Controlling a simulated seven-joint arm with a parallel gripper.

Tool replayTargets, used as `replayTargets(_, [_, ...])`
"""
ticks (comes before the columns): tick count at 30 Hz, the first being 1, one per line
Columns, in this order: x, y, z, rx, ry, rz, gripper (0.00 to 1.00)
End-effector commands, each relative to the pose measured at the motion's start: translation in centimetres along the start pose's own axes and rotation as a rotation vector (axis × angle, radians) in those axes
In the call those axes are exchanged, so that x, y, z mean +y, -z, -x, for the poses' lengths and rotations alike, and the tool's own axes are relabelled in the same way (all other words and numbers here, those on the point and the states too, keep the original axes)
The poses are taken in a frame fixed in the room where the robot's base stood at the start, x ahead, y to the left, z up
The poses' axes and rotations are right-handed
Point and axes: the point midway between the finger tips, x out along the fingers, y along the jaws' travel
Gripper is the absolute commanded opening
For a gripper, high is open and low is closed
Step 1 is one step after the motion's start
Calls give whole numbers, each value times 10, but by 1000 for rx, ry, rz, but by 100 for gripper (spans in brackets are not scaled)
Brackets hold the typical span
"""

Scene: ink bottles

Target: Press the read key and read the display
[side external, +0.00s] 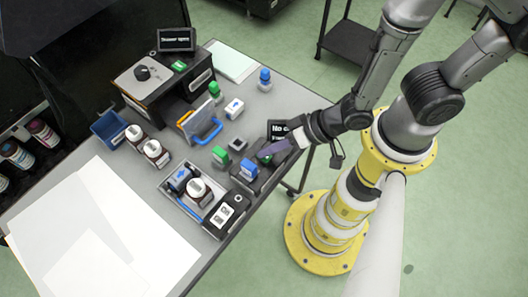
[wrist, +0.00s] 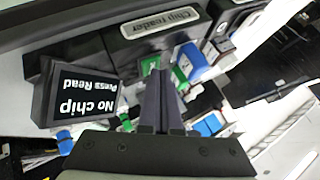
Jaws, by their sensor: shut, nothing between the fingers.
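The chip reader (wrist: 115,42) is a dark device with a "Chip reader" label. Its display (wrist: 85,95) reads "No chip" and "Press Read" in the wrist view; in the side view the display (side external: 277,128) is partly hidden behind my gripper. A green key (wrist: 149,64) on the reader shows just beyond my fingertips. My gripper (wrist: 161,76) is shut and empty, fingers pointing down at the reader and close to the green key; I cannot tell if they touch it. My gripper also shows over the reader in the side view (side external: 264,155).
A blue block (side external: 248,169) stands close beside my gripper, with a green block (side external: 220,156) to its left. A tray (side external: 180,207) holds a white-capped bottle. A black box with a "Drawer open" screen (side external: 177,40) stands at the back. White sheets (side external: 95,235) cover the front left.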

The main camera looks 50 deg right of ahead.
Motion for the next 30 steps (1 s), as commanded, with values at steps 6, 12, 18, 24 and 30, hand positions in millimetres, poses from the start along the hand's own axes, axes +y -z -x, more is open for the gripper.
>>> replayTargets(6, [1, -1, -2, 1, 1, 0, 0])
replayTargets(12, [1, -1, -2, 1, 1, 0, 0])
replayTargets(18, [1, -1, -1, 0, 1, 0, 0])
replayTargets(24, [-4, 4, 5, 1, 1, 0, 0])
replayTargets(30, [-7, 7, 11, 0, 0, -1, 0])
